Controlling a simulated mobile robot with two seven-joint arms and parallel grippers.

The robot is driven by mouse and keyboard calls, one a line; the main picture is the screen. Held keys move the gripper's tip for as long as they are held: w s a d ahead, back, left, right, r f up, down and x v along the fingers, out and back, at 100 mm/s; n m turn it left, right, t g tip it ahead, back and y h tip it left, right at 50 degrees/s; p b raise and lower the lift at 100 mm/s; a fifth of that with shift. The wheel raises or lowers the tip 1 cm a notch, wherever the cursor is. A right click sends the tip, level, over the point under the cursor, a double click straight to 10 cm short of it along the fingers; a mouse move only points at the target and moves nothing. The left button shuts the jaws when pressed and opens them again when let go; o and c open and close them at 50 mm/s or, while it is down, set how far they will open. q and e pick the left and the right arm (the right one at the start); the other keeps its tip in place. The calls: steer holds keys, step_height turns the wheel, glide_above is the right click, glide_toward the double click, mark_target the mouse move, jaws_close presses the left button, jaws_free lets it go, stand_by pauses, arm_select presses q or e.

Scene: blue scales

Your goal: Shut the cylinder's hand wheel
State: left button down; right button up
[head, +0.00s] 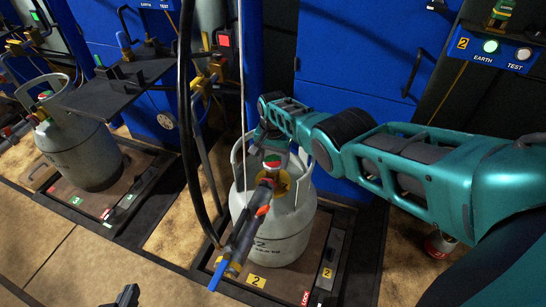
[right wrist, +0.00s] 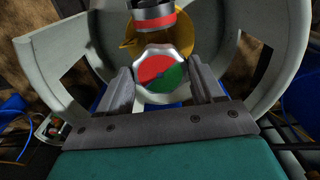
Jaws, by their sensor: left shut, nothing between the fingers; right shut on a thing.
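The grey cylinder (head: 285,235) stands upright on the scale marked 2, with a collar around its top. Its hand wheel (head: 272,162) has a red and green face. In the right wrist view the hand wheel (right wrist: 162,76) sits between the two fingers, red to the upper left and green to the lower right. My right gripper (right wrist: 163,88) is shut on the hand wheel; in the head view the arm reaches in from the right above the collar. My left gripper (head: 126,297) shows only as a dark tip at the bottom edge, shut and empty, away from the cylinder.
A filling head with a blue lever (head: 218,274) and black hose sits at the cylinder's front left. Another cylinder (head: 75,150) stands on the left scale. A control panel with a lit green EARTH lamp (head: 491,46) is at upper right. Open floor (head: 95,265) lies at lower left.

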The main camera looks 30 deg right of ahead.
steer(key=m, duration=0.5)
steer(key=shift+m, duration=0.8)
steer(key=o, duration=1)
steer(key=shift+o, duration=0.2)
